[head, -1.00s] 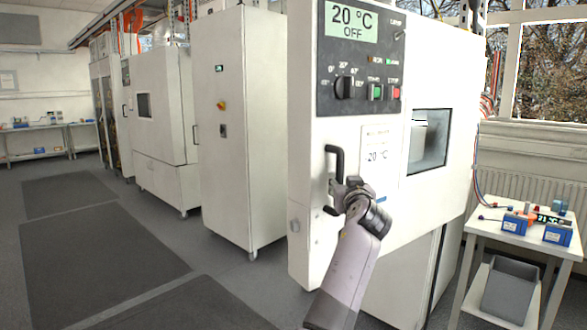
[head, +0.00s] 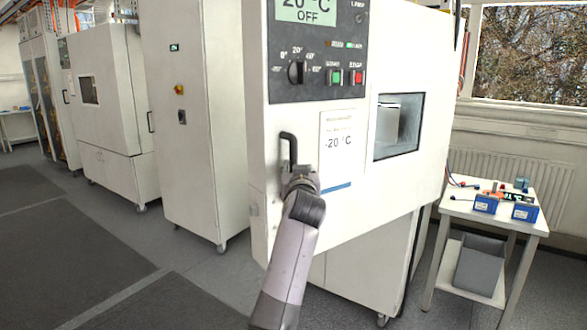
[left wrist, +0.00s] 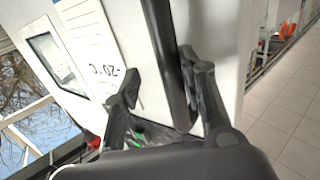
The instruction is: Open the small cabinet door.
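The white cabinet (head: 350,222) with the control panel (head: 318,50) fills the middle of the head view. Its dark upright handle (head: 291,148) sits left of a "-20 °C" label (head: 338,148) and a small window (head: 398,126). I see no clear gap showing the door open. My left gripper (head: 299,173) is at the lower part of the handle. In the left wrist view the handle (left wrist: 166,50) runs between the two spread fingers, nearer the right one, with a gap to the left one. My gripper hides the handle's lower end. My right gripper is not in view.
A tall white cabinet (head: 179,145) stands to the left, with more cabinets behind it. A small white table (head: 470,212) with blue boxes (head: 486,204) is at the right under the window. Dark mats (head: 70,250) lie on the open floor at the left.

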